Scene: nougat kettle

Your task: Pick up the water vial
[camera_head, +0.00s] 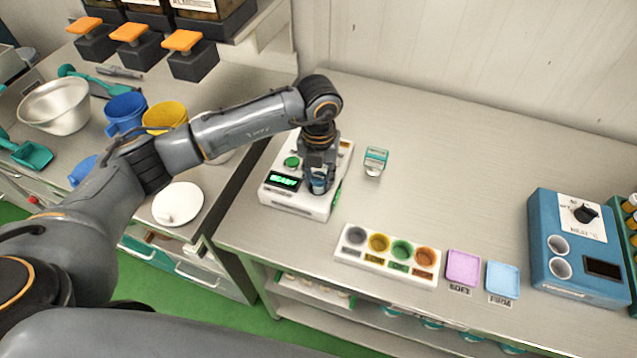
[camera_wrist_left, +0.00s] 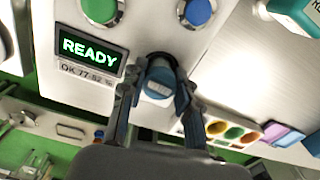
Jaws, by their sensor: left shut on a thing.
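The water vial (camera_head: 319,184) is a small blue-capped thing at the white device with a green READY display. My left gripper (camera_head: 319,180) points down over the right part of that device (camera_head: 277,200) and is shut on the vial. In the left wrist view the vial (camera_wrist_left: 158,82) sits between the two fingers of my left gripper (camera_wrist_left: 158,95), in front of a dark round opening in the device's panel. I cannot tell whether its lower end is still in the opening. My right gripper is not in view.
A teal-topped stamp-like item (camera_head: 375,161) stands right of the device. A white rack with coloured wells (camera_head: 387,262), a pink pad (camera_head: 462,267) and a blue pad (camera_head: 502,279) lie toward the front. A blue heater box (camera_head: 577,250) stands at right. The back of the bench is clear.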

